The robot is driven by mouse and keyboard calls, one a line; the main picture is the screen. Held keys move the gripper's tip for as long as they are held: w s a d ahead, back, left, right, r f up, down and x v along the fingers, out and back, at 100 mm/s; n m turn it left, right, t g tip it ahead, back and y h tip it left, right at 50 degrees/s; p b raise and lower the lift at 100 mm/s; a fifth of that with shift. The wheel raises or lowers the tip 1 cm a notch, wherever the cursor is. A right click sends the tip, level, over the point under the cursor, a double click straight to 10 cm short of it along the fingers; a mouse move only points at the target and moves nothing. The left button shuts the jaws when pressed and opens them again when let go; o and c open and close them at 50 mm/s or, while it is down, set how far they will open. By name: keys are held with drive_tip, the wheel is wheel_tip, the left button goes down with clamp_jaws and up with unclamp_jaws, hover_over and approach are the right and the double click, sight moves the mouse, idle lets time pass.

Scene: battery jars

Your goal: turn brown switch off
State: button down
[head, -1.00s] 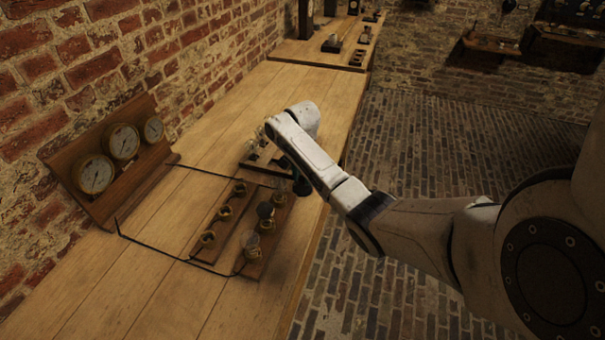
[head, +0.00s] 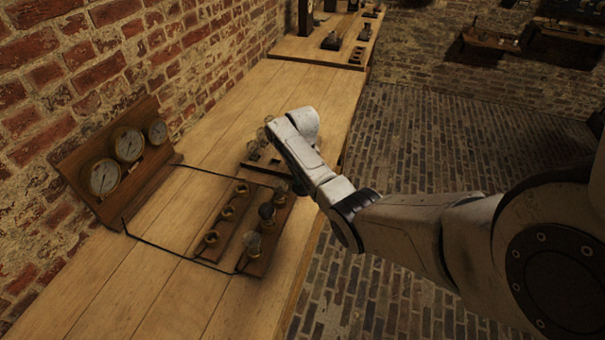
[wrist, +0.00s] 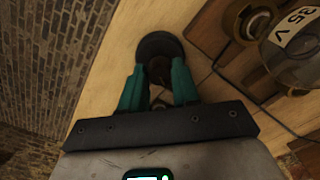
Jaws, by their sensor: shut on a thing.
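In the wrist view my gripper (wrist: 159,76) has its two teal fingers closed around a small dark brown piece in front of a round dark base (wrist: 160,43). I take this to be the brown switch; its lever position is hidden between the fingers. It sits on the light wooden bench top. In the head view my arm covers the switch and most of my gripper.
In the wrist view a glass bulb marked 35 V (wrist: 295,38) and a brass socket (wrist: 246,22) are close on the right. In the head view, wooden socket strips (head: 226,219) and a gauge board with three dials (head: 103,178) stand on the bench (head: 160,295). Black wires cross it.

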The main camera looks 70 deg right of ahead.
drive_tip(key=n+p, duration=0.1)
drive_tip(key=n, duration=0.5)
drive_tip(key=shift+n, duration=0.3)
idle(0.4)
drive_tip(key=c, duration=0.8)
unclamp_jaws()
drive_tip(key=shift+r, duration=0.1)
wheel_tip(320, 180, up, 11)
drive_tip(key=shift+f+b, duration=0.15)
drive_tip(key=shift+b, duration=0.25)
drive_tip(key=shift+f, duration=0.1)
